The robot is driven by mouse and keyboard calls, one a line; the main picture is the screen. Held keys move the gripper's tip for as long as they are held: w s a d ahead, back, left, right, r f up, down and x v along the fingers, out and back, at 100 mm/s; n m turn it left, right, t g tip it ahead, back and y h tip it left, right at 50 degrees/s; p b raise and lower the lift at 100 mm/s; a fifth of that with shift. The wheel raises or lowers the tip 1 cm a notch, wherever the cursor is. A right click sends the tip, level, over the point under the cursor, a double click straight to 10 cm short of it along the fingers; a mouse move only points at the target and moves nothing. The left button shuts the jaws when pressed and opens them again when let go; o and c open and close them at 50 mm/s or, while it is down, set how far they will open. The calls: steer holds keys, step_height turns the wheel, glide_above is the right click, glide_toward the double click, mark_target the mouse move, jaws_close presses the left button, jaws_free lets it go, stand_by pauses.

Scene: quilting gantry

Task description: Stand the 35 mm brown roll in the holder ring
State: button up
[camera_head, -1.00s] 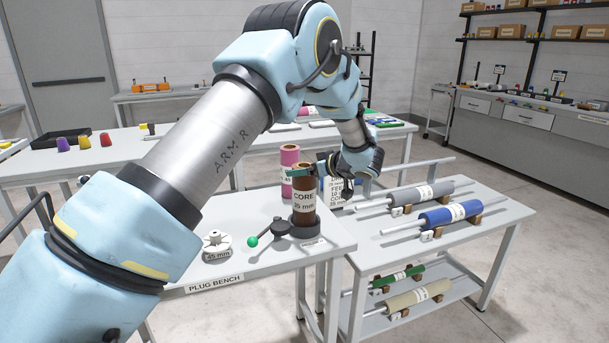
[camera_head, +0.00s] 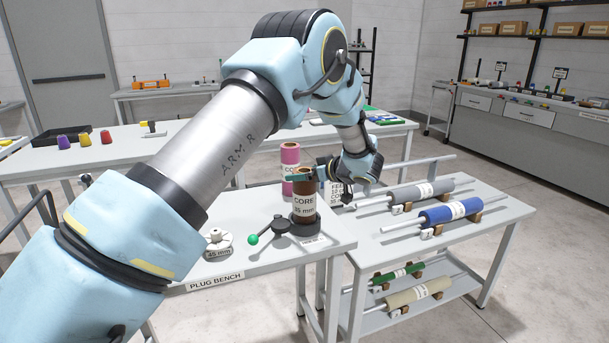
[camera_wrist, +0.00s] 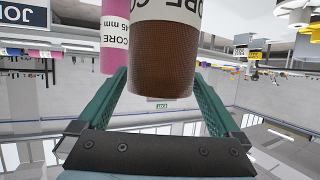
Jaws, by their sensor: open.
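The brown roll (camera_head: 304,199), labelled CORE 35 mm, stands upright on the plug bench. Its lower end is in the dark holder ring (camera_head: 304,222), whose rim hides the bottom. My gripper (camera_head: 306,177) is open at the roll's upper part. In the wrist view, which looks upside down, the brown roll (camera_wrist: 163,60) stands between the green fingertips of my gripper (camera_wrist: 160,75). I cannot tell whether either finger touches it.
A pink 45 mm roll (camera_head: 290,158) stands close behind. A green-knobbed lever (camera_head: 270,230) is at the ring's left, with a white 45 mm plug (camera_head: 218,243) beyond it. A rack at right carries a grey roll (camera_head: 420,192) and a blue roll (camera_head: 450,212).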

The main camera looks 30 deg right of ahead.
steer(key=b+v, duration=0.3)
steer(key=v, duration=0.9)
steer(key=w+a+r+h, duration=0.1)
steer(key=w+a, duration=0.1)
steer(key=w, duration=0.1)
steer(key=w+a+r+h, duration=0.1)
steer(key=w+a, duration=0.1)
steer(key=w, duration=0.2)
steer(key=w+a+r+m+h, duration=0.1)
steer(key=w+a+r, duration=0.1)
steer(key=w, duration=0.2)
steer(key=shift+t+h, duration=0.3)
steer(key=shift+t, duration=0.1)
steer(key=w+a+f+m+g+h, duration=0.1)
steer(key=a+m+g+h, duration=0.1)
steer(key=a, duration=0.5)
steer(key=w+a+m+g+h, duration=0.1)
steer(key=w+a+h, duration=0.1)
steer(key=a, duration=0.6)
steer(key=s+a+f+g+y, duration=0.1)
steer(key=s+a+f+g, duration=0.3)
steer(key=s+a, duration=0.7)
steer(key=s+a+f+g+y, duration=0.2)
steer(key=s+a+f+g, duration=0.2)
steer(key=s+a, duration=0.8)
steer(key=a+g, duration=0.1)
steer(key=a, duration=0.3)
steer(key=shift+y, duration=0.3)
steer(key=shift+f, duration=0.1)
steer(key=shift+c, duration=0.2)
